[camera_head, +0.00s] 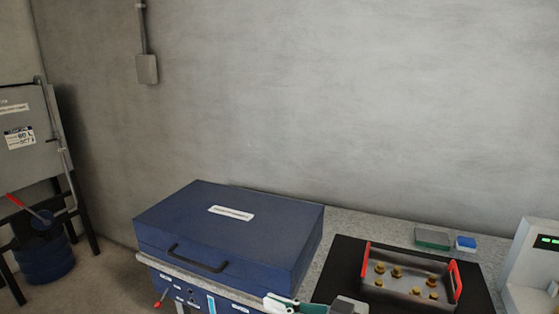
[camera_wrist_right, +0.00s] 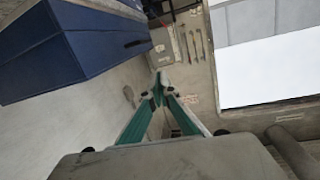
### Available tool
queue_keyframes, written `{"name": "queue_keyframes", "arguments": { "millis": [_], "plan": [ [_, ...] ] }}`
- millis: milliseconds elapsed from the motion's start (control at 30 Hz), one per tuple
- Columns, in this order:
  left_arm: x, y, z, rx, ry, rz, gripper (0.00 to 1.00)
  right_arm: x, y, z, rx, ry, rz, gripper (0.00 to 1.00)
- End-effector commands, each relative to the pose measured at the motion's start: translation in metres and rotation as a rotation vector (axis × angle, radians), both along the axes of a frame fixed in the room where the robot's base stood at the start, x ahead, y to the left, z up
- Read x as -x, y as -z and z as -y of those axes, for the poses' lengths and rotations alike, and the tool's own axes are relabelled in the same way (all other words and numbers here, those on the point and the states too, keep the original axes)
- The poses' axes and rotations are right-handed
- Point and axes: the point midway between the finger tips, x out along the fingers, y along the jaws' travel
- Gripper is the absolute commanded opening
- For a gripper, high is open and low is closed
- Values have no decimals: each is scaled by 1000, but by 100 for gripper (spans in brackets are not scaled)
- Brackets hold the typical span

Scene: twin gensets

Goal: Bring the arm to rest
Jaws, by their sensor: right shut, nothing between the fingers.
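My right gripper (camera_head: 272,301) shows at the bottom edge of the head view, just in front of the blue case and left of the dark mat. Its green and grey fingers also show in the right wrist view (camera_wrist_right: 160,82), where the tips meet with nothing between them. Most of the right arm is below the head view. My left gripper is in neither view.
A closed blue case (camera_head: 225,235) with a black handle stands on the bench (camera_head: 345,226). Right of it, a metal tray (camera_head: 408,284) with red handles and several brass pieces sits on a black mat (camera_head: 341,264). Green (camera_head: 432,238) and blue (camera_head: 466,243) boxes lie behind.

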Motion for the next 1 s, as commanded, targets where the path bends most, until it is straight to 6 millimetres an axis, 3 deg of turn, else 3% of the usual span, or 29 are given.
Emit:
{"name": "queue_keyframes", "arguments": {
  "millis": [233,467,567,733,900,1000],
  "plan": [
    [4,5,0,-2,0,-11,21,-2,71,27,-4,207,-21,0],
    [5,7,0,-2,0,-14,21,19,161,81,91,425,-81,0],
    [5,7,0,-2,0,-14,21,42,207,112,166,515,-123,0],
    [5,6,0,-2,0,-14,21,96,278,164,318,637,-201,0],
    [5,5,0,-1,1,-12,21,138,315,196,422,692,-249,0],
    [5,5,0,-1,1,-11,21,149,324,204,450,704,-261,0]
  ]
}}
